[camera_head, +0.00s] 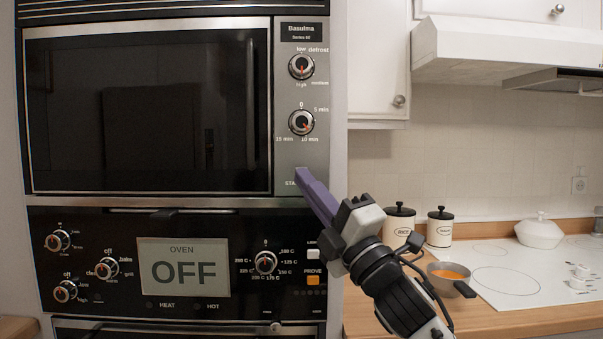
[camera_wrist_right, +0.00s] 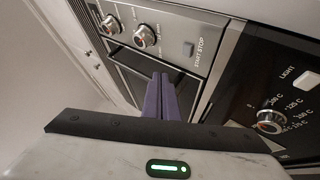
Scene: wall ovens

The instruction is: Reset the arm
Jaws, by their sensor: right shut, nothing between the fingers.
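My right gripper (camera_head: 299,174) has purple fingers that are shut with nothing between them. In the head view its tips are in front of the microwave's control panel (camera_head: 286,150), over the START label. I cannot tell there whether they touch the panel. In the right wrist view the shut fingers (camera_wrist_right: 161,80) point toward the panel, and a start/stop button (camera_wrist_right: 188,49) shows apart from them, to their upper right. My right arm (camera_head: 385,285) reaches in from the lower right. My left gripper is not in view.
The microwave (camera_head: 150,110) sits above an oven whose display (camera_head: 184,267) reads OFF. To the right is a counter with canisters (camera_head: 440,228), a pan (camera_head: 449,275) with orange contents, a white lidded pot (camera_head: 540,232) and a cooktop (camera_head: 505,282). A range hood (camera_head: 490,50) hangs above.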

